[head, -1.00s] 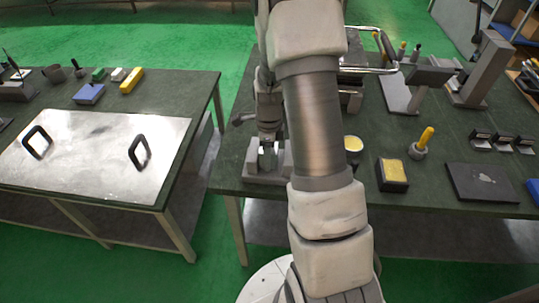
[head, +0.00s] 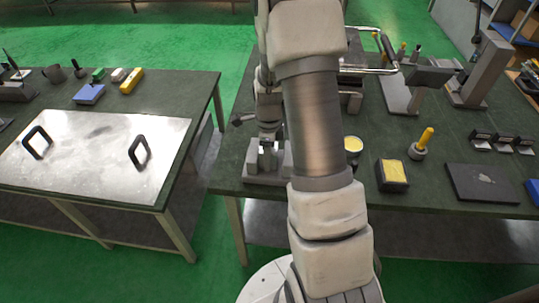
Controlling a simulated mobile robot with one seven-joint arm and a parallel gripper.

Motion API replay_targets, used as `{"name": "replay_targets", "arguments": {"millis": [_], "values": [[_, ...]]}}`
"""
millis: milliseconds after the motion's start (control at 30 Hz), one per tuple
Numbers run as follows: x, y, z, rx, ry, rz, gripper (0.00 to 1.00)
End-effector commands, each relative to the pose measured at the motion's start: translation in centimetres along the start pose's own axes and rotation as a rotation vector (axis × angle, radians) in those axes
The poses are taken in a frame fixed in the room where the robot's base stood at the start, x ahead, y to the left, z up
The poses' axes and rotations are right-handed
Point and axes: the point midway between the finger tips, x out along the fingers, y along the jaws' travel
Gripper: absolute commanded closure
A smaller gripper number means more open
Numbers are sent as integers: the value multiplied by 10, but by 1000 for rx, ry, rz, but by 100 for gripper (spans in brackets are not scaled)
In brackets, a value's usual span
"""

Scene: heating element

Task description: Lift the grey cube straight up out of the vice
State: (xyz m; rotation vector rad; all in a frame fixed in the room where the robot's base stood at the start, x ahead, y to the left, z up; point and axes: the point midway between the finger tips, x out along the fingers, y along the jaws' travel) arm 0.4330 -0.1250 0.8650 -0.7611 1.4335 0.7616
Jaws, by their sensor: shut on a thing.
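The grey vice (head: 252,172) stands at the near left corner of the right-hand table, partly hidden behind my arm. My gripper (head: 267,150) points down right at the vice, with its fingertips between or just above the vice jaws. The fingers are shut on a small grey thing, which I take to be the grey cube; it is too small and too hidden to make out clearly. I cannot tell whether the cube is clear of the jaws.
The right table (head: 335,192) also holds a yellow sponge in a dark tray (head: 392,175), a round yellow-topped tin (head: 353,145), a yellow-handled tool in a holder (head: 421,144) and a dark plate (head: 481,184). A left table carries a metal sheet (head: 95,165) with two black handles.

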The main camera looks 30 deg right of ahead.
Motion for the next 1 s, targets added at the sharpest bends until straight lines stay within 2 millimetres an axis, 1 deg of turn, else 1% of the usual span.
{"name": "replay_targets", "arguments": {"millis": [33,200,1000], "values": [[-4,-1,0,0,-1,-2,100],[-13,-1,0,0,-1,-2,100],[-52,-1,0,-1,-1,-2,100]]}}
